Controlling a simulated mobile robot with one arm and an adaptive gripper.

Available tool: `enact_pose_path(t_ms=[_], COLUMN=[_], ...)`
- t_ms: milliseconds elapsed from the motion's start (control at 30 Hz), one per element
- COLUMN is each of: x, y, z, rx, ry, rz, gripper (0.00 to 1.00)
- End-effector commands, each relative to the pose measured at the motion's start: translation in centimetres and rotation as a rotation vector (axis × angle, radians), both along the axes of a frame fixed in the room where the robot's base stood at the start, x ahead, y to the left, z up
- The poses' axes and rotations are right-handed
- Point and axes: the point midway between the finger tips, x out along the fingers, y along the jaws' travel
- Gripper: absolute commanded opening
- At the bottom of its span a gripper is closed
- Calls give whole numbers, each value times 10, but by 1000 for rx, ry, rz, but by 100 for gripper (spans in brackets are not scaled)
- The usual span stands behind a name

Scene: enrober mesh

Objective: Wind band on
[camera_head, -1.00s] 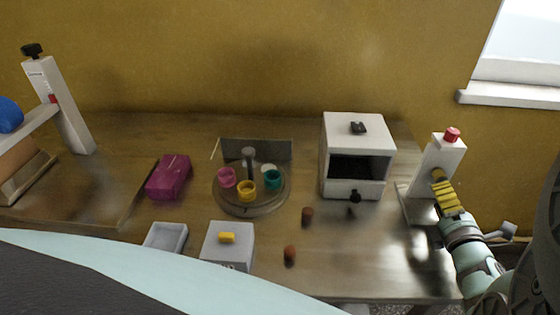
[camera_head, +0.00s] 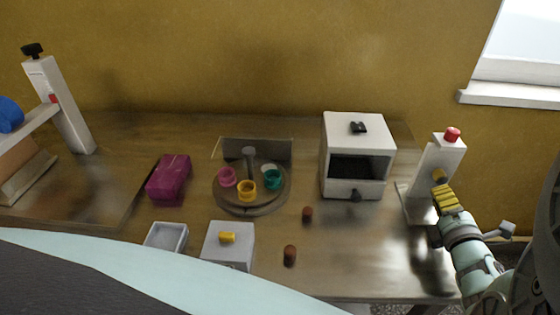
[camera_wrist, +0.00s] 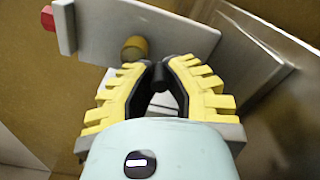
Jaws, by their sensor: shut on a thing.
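A white upright post (camera_head: 436,158) with a red button (camera_head: 452,134) on top stands at the right end of the table. A brass-coloured round knob or hub (camera_head: 439,175) sticks out of its front face; it also shows in the wrist view (camera_wrist: 134,48). My gripper (camera_head: 445,189), with yellow ribbed fingers, is just below and in front of the hub. In the wrist view my gripper (camera_wrist: 161,73) has its dark fingertips closed on a small dark handle, mostly hidden between them. The hub lies just beyond the tips. I cannot clearly make out a band.
A white open-fronted box (camera_head: 358,140) stands left of the post. A round turntable (camera_head: 238,207) carries coloured cups. Two brown cylinders (camera_head: 307,215) (camera_head: 290,256) stand on the table (camera_head: 350,265). A magenta block (camera_head: 169,177) and grey boxes (camera_head: 230,257) are further left.

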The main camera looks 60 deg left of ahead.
Motion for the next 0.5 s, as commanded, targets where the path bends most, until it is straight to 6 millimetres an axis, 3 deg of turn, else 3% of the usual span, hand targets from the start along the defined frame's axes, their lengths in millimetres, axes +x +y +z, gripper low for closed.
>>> enact_pose_path(t_ms=[500], x=[-3], y=[3], z=[1], rx=[71], ry=[84], rz=[4], gripper=[0])
